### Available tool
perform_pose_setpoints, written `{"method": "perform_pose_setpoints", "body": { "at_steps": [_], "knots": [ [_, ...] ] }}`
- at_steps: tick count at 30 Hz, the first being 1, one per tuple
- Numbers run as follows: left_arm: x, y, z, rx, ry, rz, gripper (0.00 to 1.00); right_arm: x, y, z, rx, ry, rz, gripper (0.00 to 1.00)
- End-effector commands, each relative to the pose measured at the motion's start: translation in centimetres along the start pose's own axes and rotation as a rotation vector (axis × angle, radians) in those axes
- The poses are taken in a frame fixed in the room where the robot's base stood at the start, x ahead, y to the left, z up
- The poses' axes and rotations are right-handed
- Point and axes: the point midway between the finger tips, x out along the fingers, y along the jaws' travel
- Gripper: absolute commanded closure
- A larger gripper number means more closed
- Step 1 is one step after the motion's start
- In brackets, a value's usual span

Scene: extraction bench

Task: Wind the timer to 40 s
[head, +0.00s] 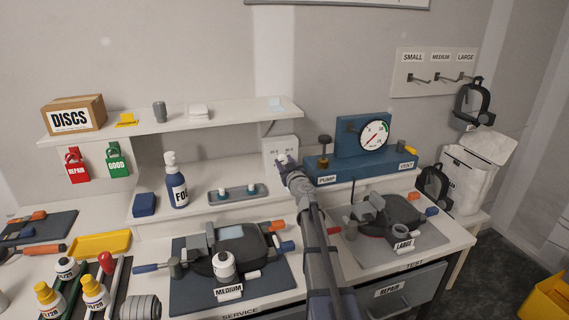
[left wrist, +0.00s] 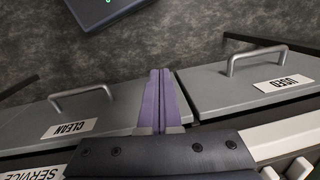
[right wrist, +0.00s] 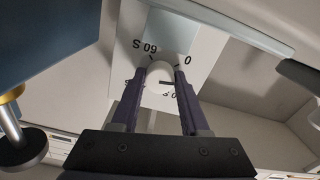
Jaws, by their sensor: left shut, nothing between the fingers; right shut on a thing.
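The timer (head: 281,148) is a white box at the back of the bench, below the shelf. In the right wrist view its white face (right wrist: 178,38) shows upside down, with "60 S" and "0" readable; the lower marks are partly covered by my fingers. My right gripper (head: 287,166) is at the timer, shut on its pale round knob (right wrist: 160,70), one finger on each side. I cannot tell which mark the knob points to. My left gripper (left wrist: 160,98) is shut and empty, in front of the drawers; it is not visible in the head view.
A blue pump unit (head: 350,168) with a round gauge (head: 374,135) stands right of the timer. The shelf (head: 180,120) runs above it. Mats with masks lie in front.

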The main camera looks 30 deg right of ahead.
Motion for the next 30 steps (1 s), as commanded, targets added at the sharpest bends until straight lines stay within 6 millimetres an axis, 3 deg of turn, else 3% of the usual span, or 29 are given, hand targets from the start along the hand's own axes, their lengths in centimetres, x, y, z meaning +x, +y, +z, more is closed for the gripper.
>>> {"method": "perform_pose_setpoints", "body": {
  "at_steps": [7, 30],
  "knots": [
    [0.00, 0.00, 0.00, 0.000, 0.000, 0.000, 1.00, -0.01, 0.00, 0.00, 0.000, 0.000, 0.000, 1.00],
    [0.00, 0.00, 0.00, 0.000, 0.000, 0.000, 1.00, -0.02, -0.01, 0.00, 0.006, 0.000, 0.000, 1.00]
  ]
}}
